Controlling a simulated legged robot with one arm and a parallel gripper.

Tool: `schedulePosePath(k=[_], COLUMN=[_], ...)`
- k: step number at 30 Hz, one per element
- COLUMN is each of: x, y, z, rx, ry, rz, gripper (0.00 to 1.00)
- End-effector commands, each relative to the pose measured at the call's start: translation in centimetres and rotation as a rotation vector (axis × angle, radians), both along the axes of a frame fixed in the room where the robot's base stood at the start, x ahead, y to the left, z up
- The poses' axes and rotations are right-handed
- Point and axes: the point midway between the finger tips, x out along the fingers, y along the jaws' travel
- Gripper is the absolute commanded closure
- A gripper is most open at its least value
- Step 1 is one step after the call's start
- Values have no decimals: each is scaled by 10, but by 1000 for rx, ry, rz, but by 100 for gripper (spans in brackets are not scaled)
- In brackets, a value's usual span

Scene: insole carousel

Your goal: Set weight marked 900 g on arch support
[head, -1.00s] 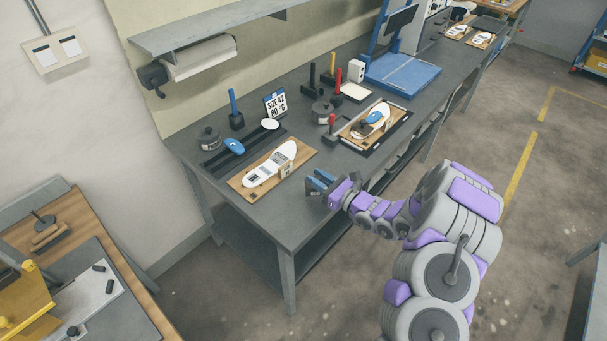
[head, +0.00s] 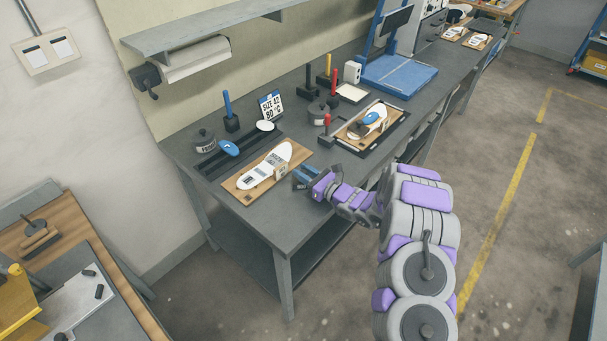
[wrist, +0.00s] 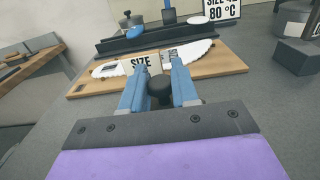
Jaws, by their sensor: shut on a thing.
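My gripper (head: 301,179) is at the front of the grey bench, just right of the near wooden board. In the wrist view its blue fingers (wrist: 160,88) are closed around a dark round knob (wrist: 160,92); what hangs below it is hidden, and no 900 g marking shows. The near white insole (head: 266,165) lies on its wooden board (head: 240,187), beyond the fingers. A blue oval pad (head: 372,118) rests on the farther insole; another blue oval (head: 228,148) lies on the dark rail. I cannot tell which one is the arch support.
A size sign (head: 271,105) and blue scale (head: 400,75) are behind. The bench's front corner is bare.

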Motion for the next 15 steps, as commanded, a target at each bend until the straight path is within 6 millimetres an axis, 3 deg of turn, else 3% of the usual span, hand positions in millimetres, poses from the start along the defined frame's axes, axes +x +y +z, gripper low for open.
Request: schedulePosePath(k=[8,9,15], x=[1,0,1], y=[2,1,1], z=[0,0,-1], rx=[0,-1,-1], ry=[-1,-1,1], rz=[-2,-2,-1], gripper=[100,68,49])
